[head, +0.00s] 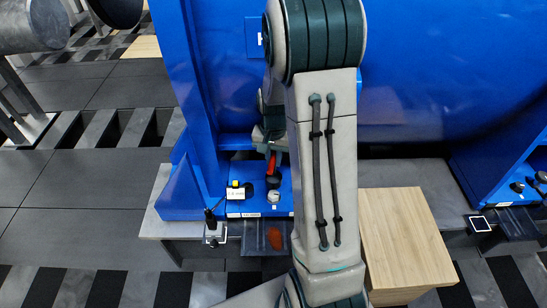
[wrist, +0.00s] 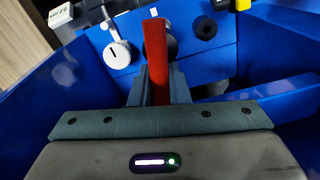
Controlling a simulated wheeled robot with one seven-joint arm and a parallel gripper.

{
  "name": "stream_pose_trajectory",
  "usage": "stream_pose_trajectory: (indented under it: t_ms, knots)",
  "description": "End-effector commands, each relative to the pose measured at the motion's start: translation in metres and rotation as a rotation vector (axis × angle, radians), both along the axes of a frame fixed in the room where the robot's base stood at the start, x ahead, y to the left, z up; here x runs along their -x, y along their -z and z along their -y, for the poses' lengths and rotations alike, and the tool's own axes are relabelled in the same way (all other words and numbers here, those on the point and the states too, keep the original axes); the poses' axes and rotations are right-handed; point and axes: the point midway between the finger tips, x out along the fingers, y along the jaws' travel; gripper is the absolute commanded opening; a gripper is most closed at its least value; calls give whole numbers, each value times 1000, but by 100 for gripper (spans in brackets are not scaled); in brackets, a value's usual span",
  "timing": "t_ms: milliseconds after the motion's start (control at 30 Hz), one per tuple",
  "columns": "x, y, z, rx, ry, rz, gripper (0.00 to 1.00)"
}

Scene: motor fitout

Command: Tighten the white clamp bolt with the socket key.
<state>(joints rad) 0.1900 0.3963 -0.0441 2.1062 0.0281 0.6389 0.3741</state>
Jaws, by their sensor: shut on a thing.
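The socket key has a red handle (head: 271,163), which stands up in the wrist view (wrist: 156,60). My gripper (wrist: 152,88) is shut on this handle. In the head view my arm partly hides the gripper. A dark round part (head: 272,183) shows at the handle's far end; whether it is seated on anything is hidden. A white round bolt head (head: 273,197), which looks like the white clamp bolt, is just beside it on the blue panel. In the wrist view this white head (wrist: 117,54) has a dark slot and is left of the key, apart from it.
A black ring-like knob (wrist: 205,28) is right of the key in the wrist view. A yellow-topped part with a white label (head: 236,191) stands left on the panel. Blue walls (head: 205,90) rise around. A dark bin (head: 262,238) hangs in front; a wooden block (head: 405,235) is right.

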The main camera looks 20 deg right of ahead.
Motion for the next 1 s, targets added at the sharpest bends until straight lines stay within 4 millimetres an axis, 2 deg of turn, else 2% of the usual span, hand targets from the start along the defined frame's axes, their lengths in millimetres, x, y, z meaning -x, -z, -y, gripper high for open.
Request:
stream_pose_trajectory:
  t_ms: [33,100,400,600,1000]
  knots:
    - [0,13,0,0,9,-1,0]
    - [0,22,0,0,10,-1,0]
    - [0,49,0,-1,13,-1,0]
    - [0,55,0,0,14,0,0]
    - [0,55,0,0,14,0,0]
